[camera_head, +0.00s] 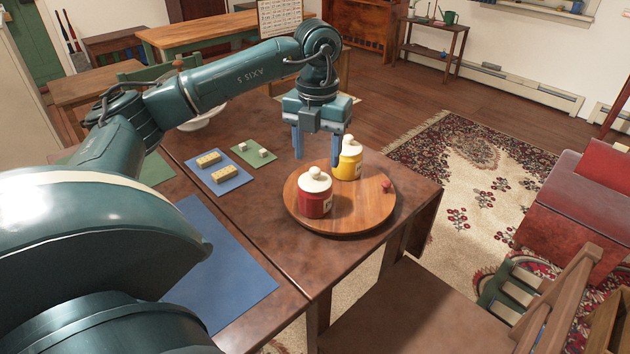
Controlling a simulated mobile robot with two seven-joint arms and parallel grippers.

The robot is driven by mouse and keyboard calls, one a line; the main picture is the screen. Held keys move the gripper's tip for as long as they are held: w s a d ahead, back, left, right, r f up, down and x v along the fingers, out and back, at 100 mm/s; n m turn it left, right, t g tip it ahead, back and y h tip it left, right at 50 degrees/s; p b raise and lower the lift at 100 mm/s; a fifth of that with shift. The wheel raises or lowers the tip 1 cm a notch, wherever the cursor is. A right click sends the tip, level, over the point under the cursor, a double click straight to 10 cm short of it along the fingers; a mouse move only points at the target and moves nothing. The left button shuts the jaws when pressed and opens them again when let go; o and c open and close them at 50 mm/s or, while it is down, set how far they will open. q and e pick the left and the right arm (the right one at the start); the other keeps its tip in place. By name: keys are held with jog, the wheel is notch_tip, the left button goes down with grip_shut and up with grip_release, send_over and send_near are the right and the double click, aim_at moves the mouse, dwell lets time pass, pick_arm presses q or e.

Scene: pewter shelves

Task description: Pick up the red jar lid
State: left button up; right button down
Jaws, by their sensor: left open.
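A red jar (315,204) stands upright on a round wooden board (345,224) near the table's right end. Its cream lid (315,180), with a round knob, sits on top of it. A yellow jar (347,169) with a similar cream lid stands behind it to the right. My left gripper (316,152) points down above the back of the board, with its fingers apart and nothing between them. Its right finger overlaps the yellow jar's left side in the picture; I cannot tell if they touch. My right gripper is not in view.
A small red object (386,186) lies at the board's right side. Left of the board, a blue mat (222,187) and a green mat (254,163) hold small pale pieces. A larger blue mat (225,265) lies nearer. A chair (560,290) stands at the right front.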

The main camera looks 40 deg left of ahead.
aim_at(315, 169)
pick_arm(q)
jog(key=f, duration=0.4)
jog(key=shift+a+f+b, duration=0.3)
jog(key=shift+a+f, duration=0.05)
grip_shut()
